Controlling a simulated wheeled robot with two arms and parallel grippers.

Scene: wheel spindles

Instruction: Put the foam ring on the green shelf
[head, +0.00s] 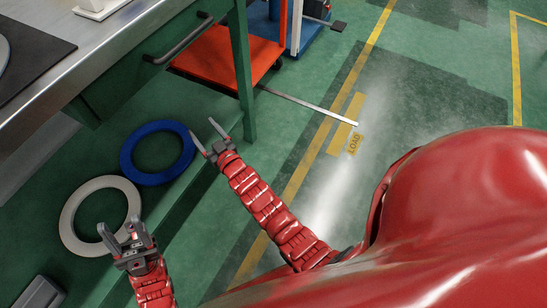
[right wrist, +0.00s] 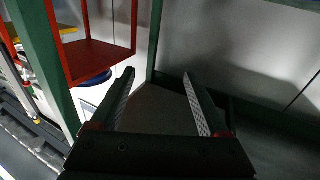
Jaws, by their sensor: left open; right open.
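Two flat rings lie on a green surface (head: 185,205) below the bench, which looks like its low shelf: a pale cream ring (head: 68,214) and a blue ring (head: 140,177) behind it. I cannot tell which is foam. My left gripper (head: 119,229) is open and empty, and in the picture it overlaps the cream ring's near right side; contact cannot be told. My right gripper (head: 203,127) is open just right of the blue ring. In the right wrist view its two fingers (right wrist: 158,74) stand apart with nothing between them.
The bench top (head: 100,62) overhangs at upper left, with a green leg (head: 242,75) near my right gripper. A red-orange cart platform (head: 225,58) stands behind. A dark grey object (head: 40,292) lies at lower left. Open floor (head: 420,110) is at right.

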